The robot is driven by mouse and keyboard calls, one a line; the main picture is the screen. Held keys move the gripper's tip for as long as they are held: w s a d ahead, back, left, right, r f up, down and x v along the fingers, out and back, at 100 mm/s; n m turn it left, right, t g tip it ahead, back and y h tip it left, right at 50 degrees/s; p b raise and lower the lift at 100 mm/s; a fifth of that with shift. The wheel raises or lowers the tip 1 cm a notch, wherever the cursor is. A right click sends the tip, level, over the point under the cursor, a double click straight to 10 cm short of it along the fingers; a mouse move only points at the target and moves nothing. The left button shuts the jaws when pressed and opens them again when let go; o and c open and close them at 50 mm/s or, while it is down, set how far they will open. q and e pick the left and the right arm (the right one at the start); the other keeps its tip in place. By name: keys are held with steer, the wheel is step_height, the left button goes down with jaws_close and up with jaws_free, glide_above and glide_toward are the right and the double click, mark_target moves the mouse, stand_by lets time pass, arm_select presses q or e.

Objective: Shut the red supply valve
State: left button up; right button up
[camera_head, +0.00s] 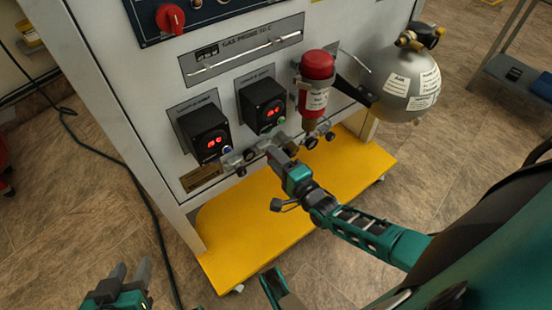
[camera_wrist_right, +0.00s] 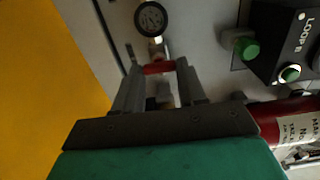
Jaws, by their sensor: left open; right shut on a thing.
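The red supply valve handle (camera_wrist_right: 158,68) shows in the right wrist view, between the tips of my right gripper (camera_wrist_right: 156,72), under a round gauge. My right gripper is shut on it; the fingers hide part of the handle and its body. In the head view my right gripper (camera_head: 276,153) is at the row of fittings low on the panel front, and the valve is mostly hidden behind it. My left gripper (camera_head: 130,271) is open and empty at the lower left, over the floor and away from the panel.
Two black boxes with red digits (camera_head: 207,134) (camera_head: 262,104) sit above the fittings. A red-topped cylinder (camera_head: 317,66) and a grey sphere (camera_head: 402,78) are to the right. A green knob (camera_wrist_right: 247,47) is close to the right gripper. A yellow base plate (camera_head: 235,235) lies below.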

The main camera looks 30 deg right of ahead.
steer(key=o, duration=1.1)
steer(key=shift+c, duration=0.2)
arm_select(q)
steer(key=shift+r, duration=0.1)
steer(key=shift+s+a+r+p, duration=0.2)
steer(key=shift+a+r+p, duration=0.3)
steer(key=shift+p, duration=0.75)
arm_select(e)
steer(key=s+d, duration=0.1)
steer(key=s, duration=1.1)
steer(key=shift+s+d, duration=0.4)
